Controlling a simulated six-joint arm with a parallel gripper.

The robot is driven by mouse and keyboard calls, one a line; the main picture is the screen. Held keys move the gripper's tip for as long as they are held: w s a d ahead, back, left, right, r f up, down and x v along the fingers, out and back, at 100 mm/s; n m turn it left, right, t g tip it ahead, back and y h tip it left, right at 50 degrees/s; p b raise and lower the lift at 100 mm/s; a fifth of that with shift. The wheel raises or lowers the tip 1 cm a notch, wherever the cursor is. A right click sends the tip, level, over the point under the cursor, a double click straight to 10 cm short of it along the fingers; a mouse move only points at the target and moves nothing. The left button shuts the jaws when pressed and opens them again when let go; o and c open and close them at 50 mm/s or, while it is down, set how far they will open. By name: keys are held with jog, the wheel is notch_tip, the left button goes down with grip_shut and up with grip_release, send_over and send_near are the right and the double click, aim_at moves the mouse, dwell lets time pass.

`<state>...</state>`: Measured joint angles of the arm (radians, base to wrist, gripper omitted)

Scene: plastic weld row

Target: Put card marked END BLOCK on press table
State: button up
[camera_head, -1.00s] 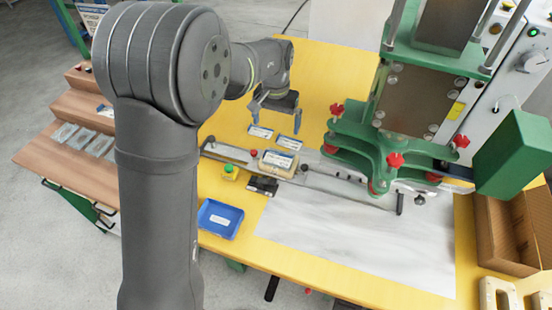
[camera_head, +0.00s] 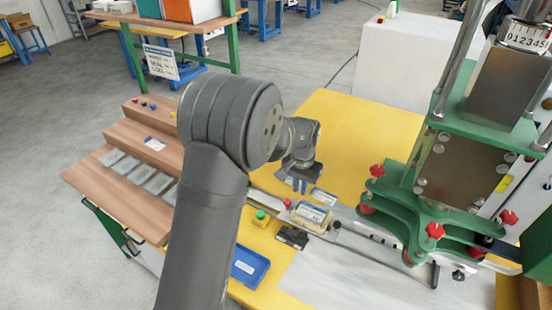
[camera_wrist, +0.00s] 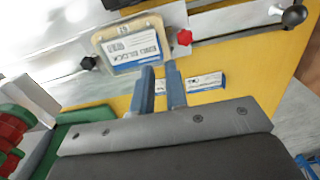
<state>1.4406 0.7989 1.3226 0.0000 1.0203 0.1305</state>
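My gripper (camera_head: 300,187) is low over the yellow table beside the long metal rail. In the wrist view its two blue-grey fingers (camera_wrist: 160,72) stand close together with a narrow gap. A bit of blue and white shows between them, and I cannot tell if they grip it. A white card with a blue edge (camera_wrist: 205,82) lies on the table just right of the fingers; it also shows in the head view (camera_head: 323,197). A cream block (camera_head: 323,227) sits on the rail, bearing a label (camera_wrist: 134,50) that seems to read END BLOCK. Small lettering on the card is unreadable.
The green press (camera_head: 455,215) with red knobs stands to the right. A blue tray (camera_head: 249,267), a green-topped yellow button box (camera_head: 260,218) and a black block (camera_head: 292,238) are near the front. A wooden stepped shelf (camera_head: 130,185) is at left.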

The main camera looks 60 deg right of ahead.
jog(key=shift+f, duration=3.3)
grip_shut()
jog(key=shift+r, duration=0.15)
jog(key=shift+r, duration=2.1)
jog(key=shift+r, duration=0.15)
notch_tip(320, 180, up, 5)
jog(key=shift+f, duration=0.15)
